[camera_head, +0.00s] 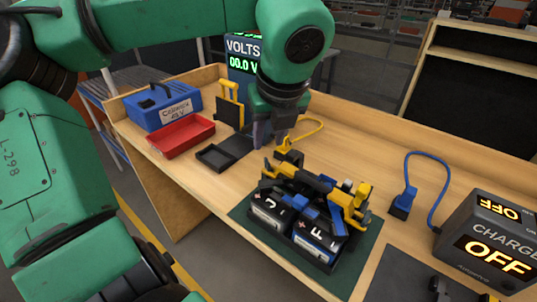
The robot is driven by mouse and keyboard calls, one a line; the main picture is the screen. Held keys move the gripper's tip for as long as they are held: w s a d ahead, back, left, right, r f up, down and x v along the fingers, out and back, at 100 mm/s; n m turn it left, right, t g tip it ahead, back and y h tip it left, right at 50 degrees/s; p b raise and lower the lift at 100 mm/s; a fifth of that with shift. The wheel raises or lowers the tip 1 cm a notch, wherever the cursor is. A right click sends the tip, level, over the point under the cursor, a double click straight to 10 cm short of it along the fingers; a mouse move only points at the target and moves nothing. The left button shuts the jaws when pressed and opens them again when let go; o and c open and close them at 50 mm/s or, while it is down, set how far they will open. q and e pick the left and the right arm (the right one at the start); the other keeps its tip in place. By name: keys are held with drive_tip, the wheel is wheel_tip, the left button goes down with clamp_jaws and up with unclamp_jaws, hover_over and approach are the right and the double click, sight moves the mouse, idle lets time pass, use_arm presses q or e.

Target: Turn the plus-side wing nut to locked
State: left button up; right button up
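Two dark batteries with plus marks and large letters on top, one of them the near battery (318,243), sit side by side on a green mat (243,217). Black, yellow and blue clamp parts (318,186) lie across them. Small yellow pieces stand up at their right end (362,190); I cannot tell which piece is the plus-side wing nut or how it is turned. My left gripper (268,138) points down behind the batteries, beside a yellow cable connector (289,156). Its grey fingers are small and partly merged, so their gap is unclear. My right gripper does not show.
A red tray (180,137), a blue case (162,106), a black tray (214,157) and a volts display (243,53) stand at the left. A blue-cabled connector (403,203) and a charger reading OFF (492,245) are at the right. Bare wood lies between.

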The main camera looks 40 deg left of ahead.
sight(268, 162)
use_arm(q)
drive_tip(key=x, duration=0.2)
drive_tip(key=p+x, duration=0.1)
drive_tip(key=x, duration=0.2)
drive_tip(key=w+x, duration=0.1)
drive_tip(key=x, duration=0.2)
drive_tip(key=shift+d+f, duration=0.1)
drive_tip(key=shift+d, duration=0.15)
drive_tip(key=shift+a+f+p, duration=0.2)
drive_tip(key=shift+f+p, duration=0.1)
drive_tip(key=shift+f, duration=0.15)
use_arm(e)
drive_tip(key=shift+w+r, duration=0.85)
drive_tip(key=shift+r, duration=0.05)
use_arm(q)
clamp_jaws()
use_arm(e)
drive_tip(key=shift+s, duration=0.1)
